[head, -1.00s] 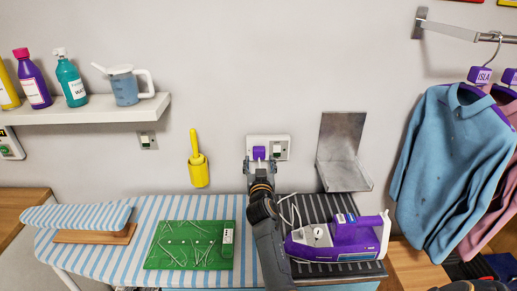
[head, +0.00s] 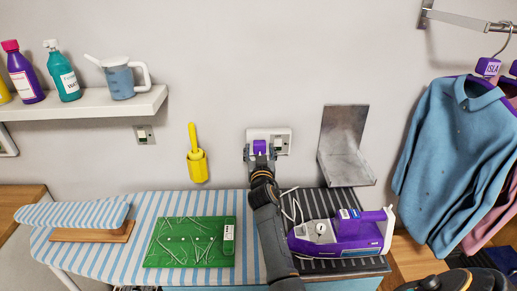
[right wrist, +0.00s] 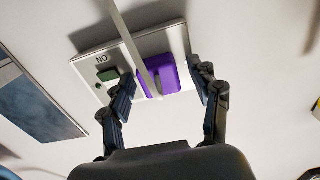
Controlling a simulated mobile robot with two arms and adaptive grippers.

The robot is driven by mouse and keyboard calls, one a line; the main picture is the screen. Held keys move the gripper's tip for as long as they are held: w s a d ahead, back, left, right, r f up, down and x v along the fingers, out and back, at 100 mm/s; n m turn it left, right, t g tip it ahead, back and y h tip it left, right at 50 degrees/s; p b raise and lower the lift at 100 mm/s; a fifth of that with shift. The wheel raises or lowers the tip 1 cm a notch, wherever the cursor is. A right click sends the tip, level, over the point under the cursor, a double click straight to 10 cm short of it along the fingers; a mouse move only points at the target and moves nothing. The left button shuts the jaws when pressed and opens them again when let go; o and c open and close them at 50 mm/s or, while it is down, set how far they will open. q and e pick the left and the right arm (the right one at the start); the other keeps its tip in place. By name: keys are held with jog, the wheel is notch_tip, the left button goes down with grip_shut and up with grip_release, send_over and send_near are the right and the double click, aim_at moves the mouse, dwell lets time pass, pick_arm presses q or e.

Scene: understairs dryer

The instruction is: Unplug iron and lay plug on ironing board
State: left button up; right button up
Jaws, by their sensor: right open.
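The purple plug (head: 259,146) sits in the white wall socket plate (head: 252,133) above the ironing board. My right gripper (head: 260,155) is open, one finger on each side of the plug. A pale cord crosses the plug there. The purple and white iron (head: 345,233) rests on a dark ribbed rest at the right end of the striped ironing board (head: 110,265). My left gripper is out of view.
A green board with wire-like pieces (head: 160,255) lies on the ironing board, left of my right arm. A yellow holder (head: 197,167) and a metal bracket (head: 345,140) are on the wall either side of the socket. Shirts (head: 455,150) hang at right.

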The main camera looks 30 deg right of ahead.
dwell(0.7)
grip_shut()
jog(key=shift+s, duration=0.1)
